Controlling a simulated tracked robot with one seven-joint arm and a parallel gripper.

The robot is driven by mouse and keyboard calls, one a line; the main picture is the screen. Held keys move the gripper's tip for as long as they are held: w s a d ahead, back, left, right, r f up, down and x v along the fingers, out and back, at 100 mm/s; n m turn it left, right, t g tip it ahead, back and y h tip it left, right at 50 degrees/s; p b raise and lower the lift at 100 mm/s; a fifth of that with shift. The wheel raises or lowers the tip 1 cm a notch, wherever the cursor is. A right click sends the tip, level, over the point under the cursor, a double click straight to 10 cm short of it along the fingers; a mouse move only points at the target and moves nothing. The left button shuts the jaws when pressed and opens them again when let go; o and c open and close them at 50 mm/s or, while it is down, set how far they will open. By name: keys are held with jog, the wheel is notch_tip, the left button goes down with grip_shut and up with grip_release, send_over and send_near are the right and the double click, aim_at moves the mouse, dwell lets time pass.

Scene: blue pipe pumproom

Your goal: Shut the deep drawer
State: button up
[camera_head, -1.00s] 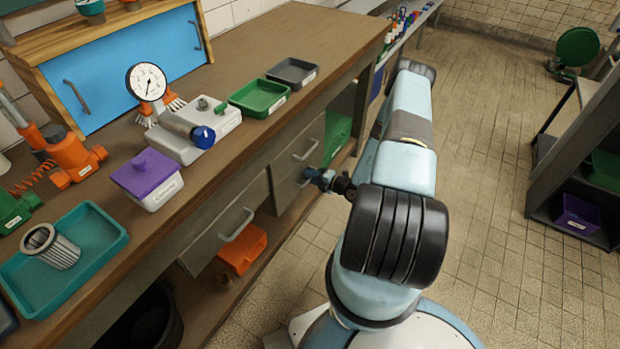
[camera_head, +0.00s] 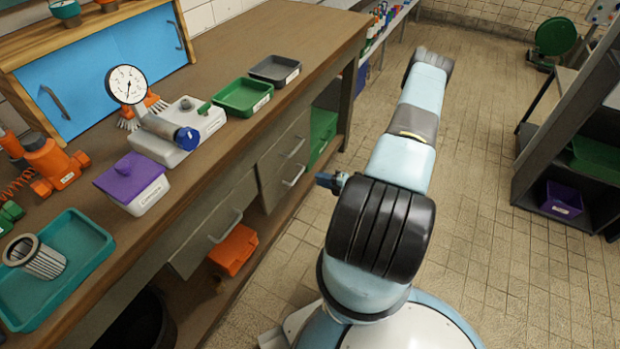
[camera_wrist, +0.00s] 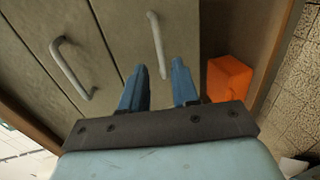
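The bench has a stack of two drawers at its right part. The upper drawer (camera_head: 285,144) and the lower, deeper-looking drawer (camera_head: 279,185) each have a bar handle. Their fronts look about flush, with no open gap visible. My gripper (camera_head: 328,181) is to the right of the lower handle, apart from it, and partly hidden by my arm. In the wrist view my gripper (camera_wrist: 159,78) is open and empty, its blue fingers pointing at the lower drawer (camera_wrist: 125,30). The lower handle (camera_wrist: 157,45) shows beyond the fingers, and the upper handle (camera_wrist: 70,70) at left.
Another drawer (camera_head: 205,235) is at left, above an orange bin (camera_head: 234,250) on the low shelf. A green bin (camera_head: 322,130) is right of the stack. The bench top holds trays and a gauge. The tiled floor (camera_head: 470,180) is clear up to the right shelf unit (camera_head: 520,185).

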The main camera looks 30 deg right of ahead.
jog(key=shift+v, duration=1.45)
jog(key=w+a+r+n+g+y, duration=0.25)
jog(key=r+n, duration=0.35)
jog(key=r, duration=0.4)
jog(key=w+a+r+n+g+y, duration=0.1)
jog(key=w+a+r+n+g, duration=0.15)
jog(key=r+n, duration=0.5)
jog(key=s+a+r+n+g+h, duration=0.1)
jog(key=a+r+n+g, duration=0.2)
jog(key=r, duration=0.4)
jog(key=s+a+r+n+g, duration=0.1)
jog(key=a+r+n+g, duration=0.1)
jog(key=r+n, duration=0.4)
jog(key=s+a+r+n+g+h, duration=0.1)
jog(key=a+r+n+g, duration=0.15)
jog(key=r, duration=0.65)
jog(key=s+a+r+n+t+h, duration=0.1)
jog(key=s+a+r+n+h, duration=0.1)
jog(key=s+r+n, duration=0.5)
jog(key=s+a+r+n+t+h, duration=0.2)
jog(key=s+a+r+n+h, duration=0.1)
jog(key=s+r+n+h, duration=0.2)
jog(key=s+a+r+n+t+h, duration=0.2)
jog(key=s+r+n+h, duration=0.1)
jog(key=s+r+n, duration=0.7)
jog(key=shift+a+v, duration=0.35)
jog(key=shift+v, duration=1.35)
jog(key=shift+s+d, duration=0.1)
jog(key=shift+s, duration=0.1)
